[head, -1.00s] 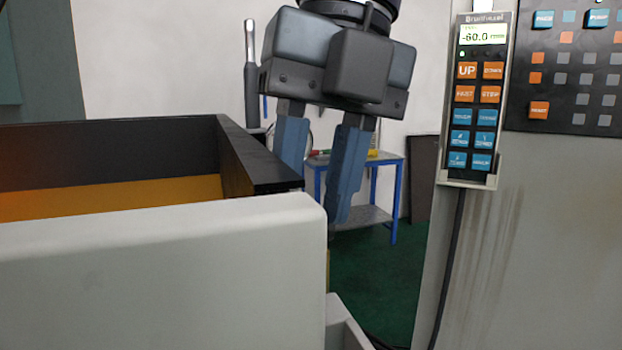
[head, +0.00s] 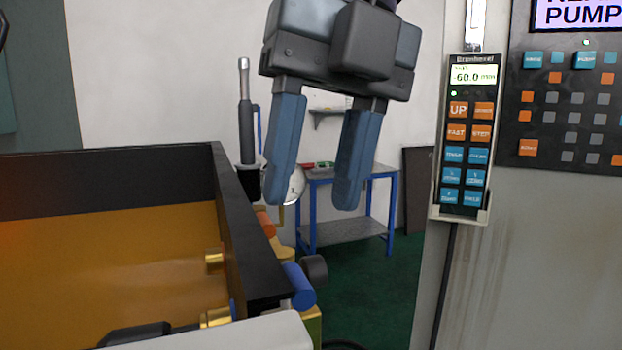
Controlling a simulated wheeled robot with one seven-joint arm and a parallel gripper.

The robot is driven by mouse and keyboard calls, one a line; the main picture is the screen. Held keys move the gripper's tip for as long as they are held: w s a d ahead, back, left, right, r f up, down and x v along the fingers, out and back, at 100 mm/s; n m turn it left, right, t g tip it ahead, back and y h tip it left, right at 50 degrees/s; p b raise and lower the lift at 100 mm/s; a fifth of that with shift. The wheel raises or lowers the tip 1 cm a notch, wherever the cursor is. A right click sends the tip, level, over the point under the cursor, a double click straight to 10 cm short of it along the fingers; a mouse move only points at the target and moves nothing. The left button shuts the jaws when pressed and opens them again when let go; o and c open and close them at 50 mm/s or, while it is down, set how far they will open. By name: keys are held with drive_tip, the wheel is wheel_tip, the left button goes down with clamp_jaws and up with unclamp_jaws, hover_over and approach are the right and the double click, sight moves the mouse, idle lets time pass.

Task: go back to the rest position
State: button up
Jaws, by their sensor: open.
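My gripper (head: 312,200) hangs in the upper middle of the head view, with its two blue fingers pointing down. The fingers are apart and nothing is between them. It is to the right of the black-rimmed, orange-lined machine tray (head: 228,215), and its left fingertip overlaps the area beside the tray's right wall in the picture. The rest of my arm is out of view above. No chuck can be made out.
A handheld pendant (head: 465,140) reading -60.0 mm hangs on the grey cabinet at right, beside a button panel (head: 570,110). A lever (head: 246,120) stands behind the tray. A blue-framed table (head: 348,228) stands behind on green floor. A pale cover (head: 240,338) edges the bottom.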

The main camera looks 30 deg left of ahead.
drive_tip(key=shift+w+d+r, duration=0.15)
drive_tip(key=shift+d+r, duration=0.05)
drive_tip(key=shift+r, duration=0.45)
